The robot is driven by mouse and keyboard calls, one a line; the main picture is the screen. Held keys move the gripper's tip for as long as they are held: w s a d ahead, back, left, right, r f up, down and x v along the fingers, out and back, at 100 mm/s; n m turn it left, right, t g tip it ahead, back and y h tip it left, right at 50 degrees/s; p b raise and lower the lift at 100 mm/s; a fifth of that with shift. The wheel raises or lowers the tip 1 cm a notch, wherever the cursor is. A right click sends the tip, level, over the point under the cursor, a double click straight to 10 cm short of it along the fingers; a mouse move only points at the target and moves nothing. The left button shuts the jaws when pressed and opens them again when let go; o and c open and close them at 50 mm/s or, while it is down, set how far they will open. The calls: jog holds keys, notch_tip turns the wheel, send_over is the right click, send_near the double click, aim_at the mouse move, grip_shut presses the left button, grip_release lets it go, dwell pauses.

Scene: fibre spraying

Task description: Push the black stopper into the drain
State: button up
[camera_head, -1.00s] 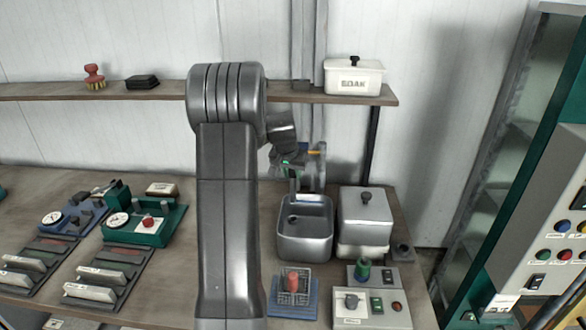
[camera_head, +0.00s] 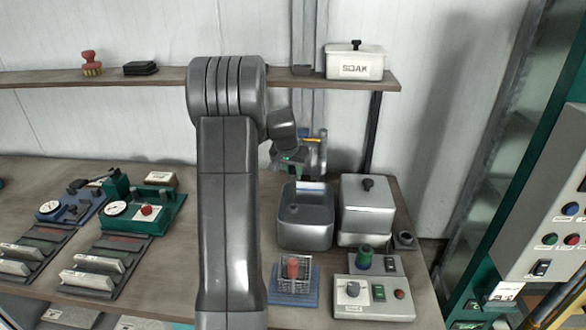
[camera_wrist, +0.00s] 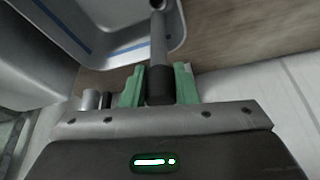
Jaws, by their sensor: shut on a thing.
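My gripper (camera_wrist: 158,88) has green fingers closed on a black-ended grey rod (camera_wrist: 158,45). The rod reaches away from the fingers toward the metal sink (camera_wrist: 120,50). I cannot tell whether the rod is part of the black stopper. In the head view my gripper (camera_head: 290,160) is over the back edge of the sink (camera_head: 305,235), partly behind my arm. A small dark spot (camera_head: 295,208) shows inside the sink; whether it is the drain or the stopper is unclear.
A lidded metal box (camera_head: 367,205) stands right of the sink. A tap (camera_head: 322,150) rises behind it. A wire rack (camera_head: 295,275) and a switch panel (camera_head: 375,298) are in front. The shelf (camera_head: 120,78) runs above, with a SOAK box (camera_head: 354,65).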

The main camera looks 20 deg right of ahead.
aim_at(292, 180)
jog(key=shift+f+b, duration=0.7)
jog(key=shift+f, duration=0.55)
jog(key=shift+f+b, duration=1.45)
jog(key=shift+b, duration=0.2)
dwell(0.9)
jog(key=o, duration=1.1)
jog(key=shift+d+r, duration=0.1)
jog(key=shift+r, duration=0.45)
jog(key=v, duration=0.6)
jog(key=b+v, duration=0.1)
jog(key=v, duration=0.6)
jog(key=shift+s+f+b, duration=0.1)
jog(key=shift+s+b, duration=0.1)
jog(key=shift+b, duration=0.1)
jog(key=shift+f, duration=0.1)
jog(key=p+x, duration=0.1)
jog(key=x, duration=1.1)
jog(key=shift+w+f+p, duration=0.2)
jog(key=shift+f+p, duration=0.1)
